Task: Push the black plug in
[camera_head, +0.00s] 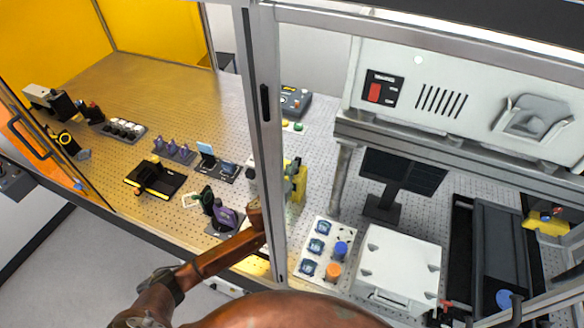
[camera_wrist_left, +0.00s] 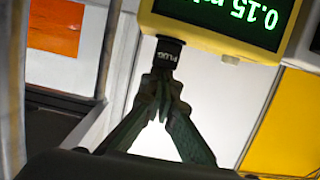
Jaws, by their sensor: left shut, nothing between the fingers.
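The black plug (camera_wrist_left: 167,53), marked PLUG, sits at the lower edge of a yellow meter (camera_wrist_left: 215,22) with a green lit display in the left wrist view. A length of the plug stands out from the meter's casing. My left gripper (camera_wrist_left: 162,76) is shut and empty, its fingertips at the plug's outer end, touching it or very close. In the head view the yellow meter (camera_head: 301,183) stands just behind the cabinet's post, with my left gripper (camera_head: 291,172) beside it. The plug cannot be made out there. My right gripper is not in view.
The upright metal post (camera_head: 264,130) stands close to my left arm. A white panel with knobs (camera_head: 326,250) and a white box (camera_head: 398,262) lie to the right. A dark monitor (camera_head: 402,172) stands behind them. Several small holders line the perforated table (camera_head: 165,100) at left.

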